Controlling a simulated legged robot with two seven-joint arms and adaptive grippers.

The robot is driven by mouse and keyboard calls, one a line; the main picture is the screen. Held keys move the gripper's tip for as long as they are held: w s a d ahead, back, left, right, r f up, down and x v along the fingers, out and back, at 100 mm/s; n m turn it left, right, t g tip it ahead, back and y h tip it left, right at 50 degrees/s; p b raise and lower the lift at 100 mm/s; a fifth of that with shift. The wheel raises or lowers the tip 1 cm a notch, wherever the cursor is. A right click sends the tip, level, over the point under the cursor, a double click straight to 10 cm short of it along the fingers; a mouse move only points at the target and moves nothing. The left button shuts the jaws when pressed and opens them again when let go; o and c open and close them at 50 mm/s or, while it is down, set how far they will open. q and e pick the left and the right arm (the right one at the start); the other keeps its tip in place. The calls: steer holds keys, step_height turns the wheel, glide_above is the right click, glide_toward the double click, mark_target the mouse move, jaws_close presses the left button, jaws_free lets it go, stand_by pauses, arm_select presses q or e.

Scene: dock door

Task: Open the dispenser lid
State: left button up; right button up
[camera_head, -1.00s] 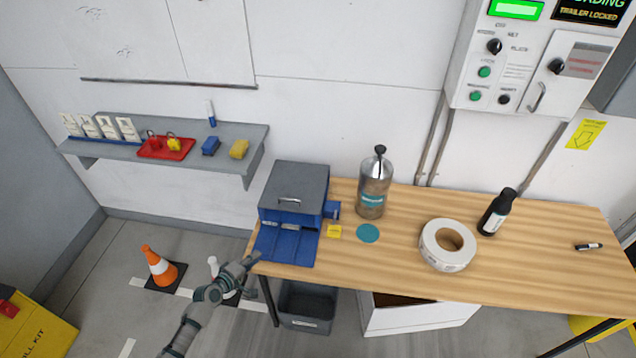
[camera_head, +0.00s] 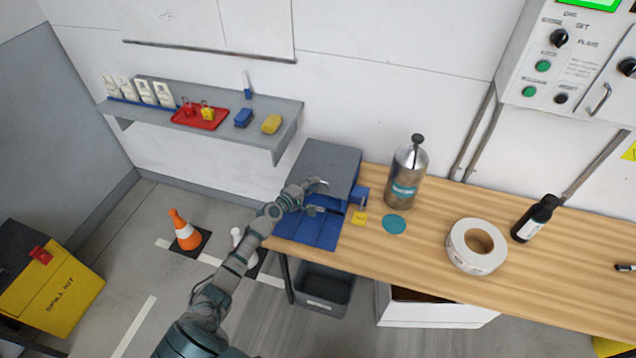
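The dispenser (camera_head: 313,232) is a blue box at the left end of the wooden table, with a blue tray at its front. Its dark grey lid (camera_head: 331,160) lies flat on top and looks shut. My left gripper (camera_head: 322,196) is at the front of the dispenser, by the front edge of the lid, with its two fingers spread apart. The gripper covers the spot where the lid's handle showed before, and I cannot tell whether a finger touches the handle. My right gripper is not in view.
On the table (camera_head: 430,258) stand a metal pump bottle (camera_head: 407,175), a tape roll (camera_head: 476,246) and a black bottle (camera_head: 535,218). A wall shelf (camera_head: 215,122) holds a red tray (camera_head: 200,117). An orange cone (camera_head: 185,231) stands on the floor.

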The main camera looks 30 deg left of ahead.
arm_select(q)
steer(key=shift+b+x, duration=0.3)
steer(key=shift+x, duration=0.85)
steer(key=shift+w+d+f, duration=0.1)
steer(key=shift+w, duration=0.2)
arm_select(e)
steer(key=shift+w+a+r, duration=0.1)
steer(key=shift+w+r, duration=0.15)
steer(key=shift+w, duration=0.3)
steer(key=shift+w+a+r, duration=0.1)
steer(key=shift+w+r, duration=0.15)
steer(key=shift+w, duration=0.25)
arm_select(q)
steer(key=shift+d, duration=0.1)
jaws_close()
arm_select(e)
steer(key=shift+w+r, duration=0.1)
